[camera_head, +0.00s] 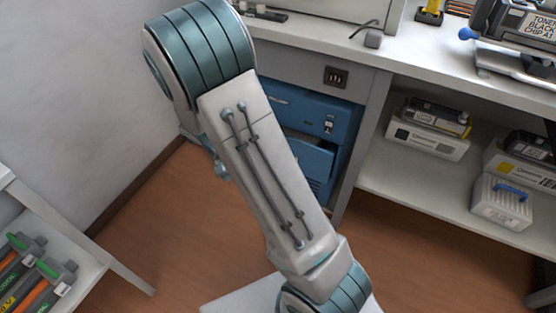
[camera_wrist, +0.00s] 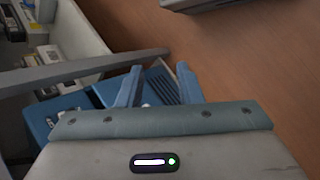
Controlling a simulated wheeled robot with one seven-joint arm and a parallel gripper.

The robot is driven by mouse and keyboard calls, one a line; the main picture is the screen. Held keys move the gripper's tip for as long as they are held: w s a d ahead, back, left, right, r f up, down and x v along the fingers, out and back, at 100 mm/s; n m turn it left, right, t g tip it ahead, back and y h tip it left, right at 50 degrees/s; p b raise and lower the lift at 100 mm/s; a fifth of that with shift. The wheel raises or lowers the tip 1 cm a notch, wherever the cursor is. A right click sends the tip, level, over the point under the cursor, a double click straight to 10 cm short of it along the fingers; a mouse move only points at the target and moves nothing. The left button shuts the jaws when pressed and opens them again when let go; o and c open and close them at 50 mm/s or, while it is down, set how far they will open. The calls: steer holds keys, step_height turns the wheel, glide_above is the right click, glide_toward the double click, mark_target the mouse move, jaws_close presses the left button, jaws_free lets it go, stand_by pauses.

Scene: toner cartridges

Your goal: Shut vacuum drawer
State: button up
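The blue vacuum unit (camera_head: 310,105) stands under the workbench, partly hidden behind my arm. Its blue drawer (camera_head: 314,158) shows below the upper panel, with a dark gap above it, and looks pulled out. In the wrist view, blue parts of the vacuum unit (camera_wrist: 40,120) lie beyond and left of my gripper (camera_wrist: 158,85). The two blue fingers are apart, with a vented blue surface visible behind the gap. I see nothing held between them. I cannot tell whether a finger touches the drawer. In the head view the gripper is hidden by my arm.
A grey bench leg (camera_head: 357,140) stands right of the vacuum unit. The shelf (camera_head: 385,190) at right holds boxed cartridges. A white rack (camera_head: 75,262) with several cartridges stands at lower left. The brown floor (camera_head: 150,220) between is clear.

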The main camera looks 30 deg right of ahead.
steer(key=w+f+n+t+h, duration=0.1)
steer(key=w+f+t+h, duration=0.25)
steer(key=f, duration=0.25)
steer(key=w+f+n+t+h+p, duration=0.1)
steer(key=w+f+n+t+h, duration=0.15)
steer(key=f+h, duration=0.35)
steer(key=w+f+n+t+h, duration=0.1)
steer(key=w+f+t+h, duration=0.25)
steer(key=f, duration=0.35)
steer(key=b+x, duration=0.1)
steer(key=x, duration=1.3)
steer(key=shift+w+d+b, duration=0.2)
steer(key=shift+w+b, duration=0.05)
steer(key=shift+b, duration=0.1)
steer(key=shift+r+m, duration=0.15)
steer(key=shift+m, duration=0.1)
jaws_close()
